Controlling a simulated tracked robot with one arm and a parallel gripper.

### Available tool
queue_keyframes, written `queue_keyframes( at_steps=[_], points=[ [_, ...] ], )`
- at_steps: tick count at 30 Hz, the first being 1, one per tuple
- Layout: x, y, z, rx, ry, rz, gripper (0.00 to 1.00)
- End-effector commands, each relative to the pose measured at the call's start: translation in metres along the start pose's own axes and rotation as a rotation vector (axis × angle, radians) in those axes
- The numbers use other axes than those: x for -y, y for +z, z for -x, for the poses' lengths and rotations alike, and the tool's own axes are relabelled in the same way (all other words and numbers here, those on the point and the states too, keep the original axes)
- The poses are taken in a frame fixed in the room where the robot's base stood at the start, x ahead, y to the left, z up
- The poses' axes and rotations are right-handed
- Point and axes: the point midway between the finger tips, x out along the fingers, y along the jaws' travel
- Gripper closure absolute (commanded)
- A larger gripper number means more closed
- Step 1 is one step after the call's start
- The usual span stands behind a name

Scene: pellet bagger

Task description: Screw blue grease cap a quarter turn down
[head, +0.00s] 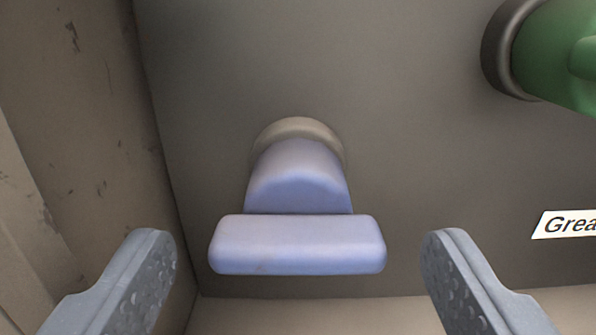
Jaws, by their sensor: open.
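The blue grease cap (298,244) sits in the middle of the head view. It has a rounded body and a wide flat grip bar in front, lying level across the picture. Behind it a round beige collar (298,129) joins it to the grey-brown panel. My gripper (298,250) is open, with one grey finger to the left of the grip bar and one to the right. There is a gap on both sides, and neither finger touches the cap. The cap's underside is hidden.
A green cap (555,58) on a dark collar sticks out at the upper right, partly cut off. A white label (566,223) reading "Grea" is at the right edge. A scuffed side wall (85,110) stands close on the left. A pale ledge (300,314) runs along the bottom.

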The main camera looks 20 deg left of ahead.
Motion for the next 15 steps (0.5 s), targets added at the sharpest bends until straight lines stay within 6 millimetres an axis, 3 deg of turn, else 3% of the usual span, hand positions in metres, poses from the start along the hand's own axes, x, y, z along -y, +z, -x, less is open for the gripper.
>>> queue_keyframes(
  at_steps=[6,15],
  points=[
    [0.001,0.0,-0.023,-0.001,-0.001,0.003,0.27],
    [0.0,-0.001,-0.031,-0.002,-0.001,0.001,0.27]
  ],
)
